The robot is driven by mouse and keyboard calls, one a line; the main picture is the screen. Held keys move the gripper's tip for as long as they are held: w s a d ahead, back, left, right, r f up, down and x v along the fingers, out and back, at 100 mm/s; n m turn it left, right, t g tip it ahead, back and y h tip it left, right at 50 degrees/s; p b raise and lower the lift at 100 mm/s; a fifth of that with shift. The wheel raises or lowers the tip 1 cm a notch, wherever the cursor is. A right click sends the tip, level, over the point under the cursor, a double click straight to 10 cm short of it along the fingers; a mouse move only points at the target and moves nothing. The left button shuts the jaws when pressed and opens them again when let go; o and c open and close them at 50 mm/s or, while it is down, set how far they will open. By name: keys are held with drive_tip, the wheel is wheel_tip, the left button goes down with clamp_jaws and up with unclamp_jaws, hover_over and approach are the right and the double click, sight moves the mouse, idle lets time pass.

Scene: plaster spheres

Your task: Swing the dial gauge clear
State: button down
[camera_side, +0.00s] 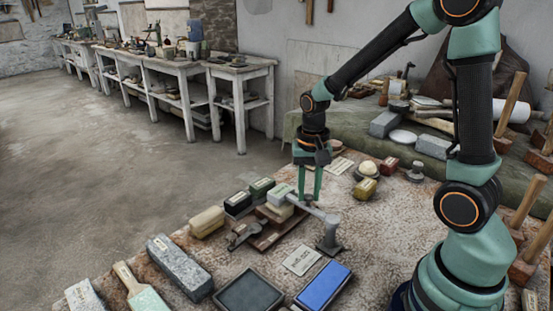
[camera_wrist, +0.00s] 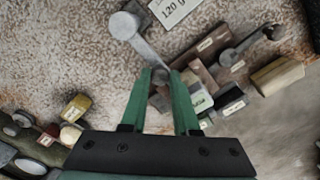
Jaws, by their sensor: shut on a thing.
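The dial gauge stand is a grey post on a dark foot (camera_side: 329,237), with a grey arm reaching from its top toward the left. In the wrist view the post's round top (camera_wrist: 124,25) and the arm (camera_wrist: 146,51) show, the arm running in between my fingers. My gripper (camera_side: 310,198) points down and is shut on the gauge's arm; its green fingers (camera_wrist: 163,75) stand either side of it. I cannot make out a dial face. A pale green-topped block (camera_side: 281,191) sits close left of my fingers, above a brown wooden board (camera_side: 268,238).
Labelled blocks and a tan block (camera_side: 207,222) lie to the left. A blue stone (camera_side: 323,285), a dark tray (camera_side: 250,291) and a paper card (camera_side: 301,260) lie in front. A yellow block (camera_side: 365,189) is behind. Bare table shows right of the post.

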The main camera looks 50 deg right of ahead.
drive_tip(key=s+d+m, duration=0.7)
drive_tip(key=m, duration=1)
drive_tip(key=shift+m, duration=0.4)
drive_tip(key=shift+s, duration=0.15)
idle(0.3)
drive_tip(key=c, duration=0.7)
unclamp_jaws()
drive_tip(key=shift+o, duration=0.2)
wheel_tip(320, 180, up, 12)
drive_tip(key=shift+r, duration=0.1)
